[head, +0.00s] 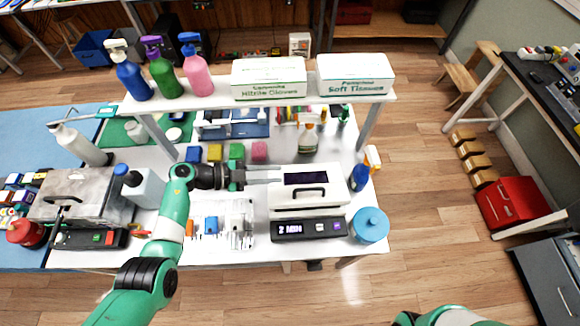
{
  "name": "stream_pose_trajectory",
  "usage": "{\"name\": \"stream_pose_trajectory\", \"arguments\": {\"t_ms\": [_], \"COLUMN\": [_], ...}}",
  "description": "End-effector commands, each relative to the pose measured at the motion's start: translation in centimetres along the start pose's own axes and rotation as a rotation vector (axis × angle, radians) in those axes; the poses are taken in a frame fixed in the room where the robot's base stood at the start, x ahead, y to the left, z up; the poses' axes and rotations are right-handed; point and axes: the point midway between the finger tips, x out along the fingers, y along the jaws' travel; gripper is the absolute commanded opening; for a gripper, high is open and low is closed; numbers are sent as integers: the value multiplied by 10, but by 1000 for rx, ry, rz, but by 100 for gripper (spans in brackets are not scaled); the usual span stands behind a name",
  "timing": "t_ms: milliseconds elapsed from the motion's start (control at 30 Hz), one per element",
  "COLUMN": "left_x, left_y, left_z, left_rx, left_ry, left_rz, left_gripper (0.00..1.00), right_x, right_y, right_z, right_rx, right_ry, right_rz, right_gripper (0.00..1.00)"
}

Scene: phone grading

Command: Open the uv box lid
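The UV box is a white box with a dark base (309,229) whose display reads "2 MIN". Its white lid (335,186) has a dark window and a black handle (300,192) at the front, and it looks closed. My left gripper (276,175) reaches in from the left, with its pale fingers pointing right at the lid's left side, near the window. The fingers blend into the white surfaces, so I cannot tell their opening or whether they touch the lid. Of my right arm only a part shows at the bottom edge; its gripper is out of view.
A blue-lidded tub (370,224) and a blue spray bottle (360,178) stand close to the box's right. A shelf (220,100) with bottles and cartons spans above and behind. A clear organizer (222,222) lies to the left. Open floor lies right of the table.

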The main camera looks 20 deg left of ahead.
Motion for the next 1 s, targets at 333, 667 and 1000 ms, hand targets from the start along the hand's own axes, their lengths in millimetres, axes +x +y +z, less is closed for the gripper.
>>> {"name": "stream_pose_trajectory", "arguments": {"t_ms": [333,667,1000], "left_x": [-12,-11,25], "left_y": [1,1,-68], "left_z": [1,0,-149], "left_rx": [0,1,299], "left_ry": [0,1,225], "left_rz": [1,3,-117], "left_gripper": [27,27,27], "right_x": [3,3,3], "right_y": [0,0,0], "right_z": [-2,-2,-2], "right_rx": [0,0,0], "right_ry": [-1,-1,-1], "right_rz": [0,0,0], "right_gripper": [50,50,50]}}
